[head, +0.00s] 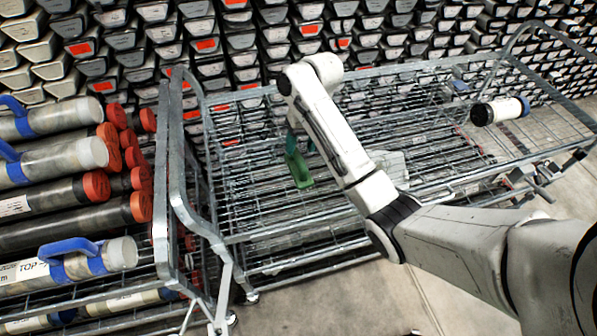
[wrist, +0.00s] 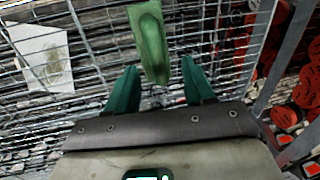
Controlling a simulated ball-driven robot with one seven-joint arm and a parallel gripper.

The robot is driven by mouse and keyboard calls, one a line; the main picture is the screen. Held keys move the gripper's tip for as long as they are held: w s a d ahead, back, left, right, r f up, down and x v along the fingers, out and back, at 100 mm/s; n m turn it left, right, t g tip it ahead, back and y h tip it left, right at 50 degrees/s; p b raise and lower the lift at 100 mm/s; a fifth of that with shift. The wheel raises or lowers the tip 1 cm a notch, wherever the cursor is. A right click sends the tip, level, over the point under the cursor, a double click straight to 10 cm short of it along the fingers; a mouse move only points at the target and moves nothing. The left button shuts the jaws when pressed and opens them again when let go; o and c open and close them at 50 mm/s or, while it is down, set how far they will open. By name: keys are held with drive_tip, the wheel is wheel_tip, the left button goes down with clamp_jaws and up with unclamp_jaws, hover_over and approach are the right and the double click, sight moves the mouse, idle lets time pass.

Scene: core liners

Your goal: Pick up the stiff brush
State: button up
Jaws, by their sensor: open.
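In the head view the gripper is mostly hidden behind my white arm, just above the green object. I cannot tell whether the fingers touch it.
A white flat item (head: 391,166) lies on the mesh to the right; it also shows in the wrist view (wrist: 42,56). A white cylinder (head: 499,111) lies farther right. A cart of capped tubes (head: 93,154) stands left. Core trays (head: 205,45) fill the back.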

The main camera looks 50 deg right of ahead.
sight(299, 156)
drive_tip(key=shift+w+a+f+p, duration=0.15)
drive_tip(key=shift+f+p, duration=0.15)
drive_tip(key=shift+f, duration=1.25)
drive_tip(key=shift+w+a+f+p, duration=0.15)
drive_tip(key=shift+f+p, duration=0.1)
drive_tip(key=shift+f, duration=1.25)
drive_tip(key=shift+c, duration=0.3)
clamp_jaws()
